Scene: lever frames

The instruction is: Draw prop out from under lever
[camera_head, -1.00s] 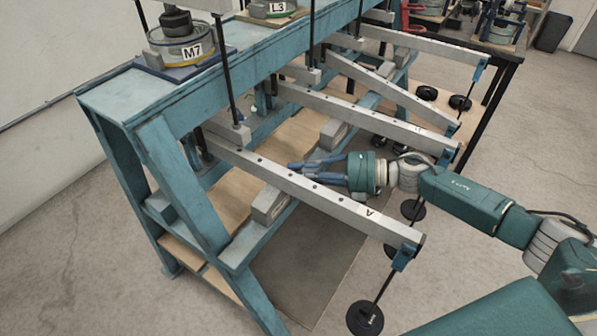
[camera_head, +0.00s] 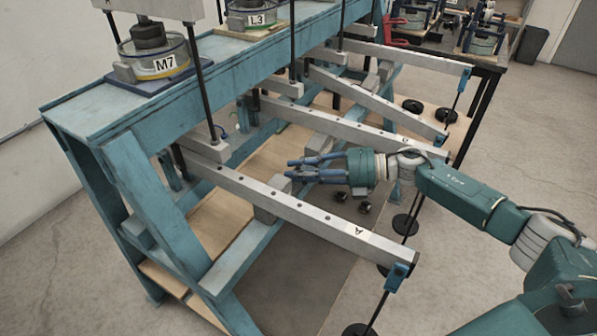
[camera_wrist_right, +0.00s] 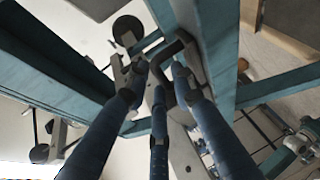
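Lever A (camera_head: 300,213) is a long grey bar that slopes down toward the front right from the blue frame. A grey block (camera_head: 265,214), which looks like the prop, sits under it on a blue rail, partly hidden by the bar. My right gripper (camera_head: 290,169) is on the far side of lever A, near the block's far end, its blue fingers spread. I cannot tell whether they touch anything. In the right wrist view, the fingers (camera_wrist_right: 155,75) are apart, with a dark angular piece (camera_wrist_right: 185,65) beyond or between the tips. My left gripper is not in view.
A second lever (camera_head: 340,122) with its own grey block (camera_head: 319,143) lies behind my right gripper. A rod with a dark weight (camera_head: 360,330) hangs from lever A's end. Weight M7 (camera_head: 155,62) stands on the frame.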

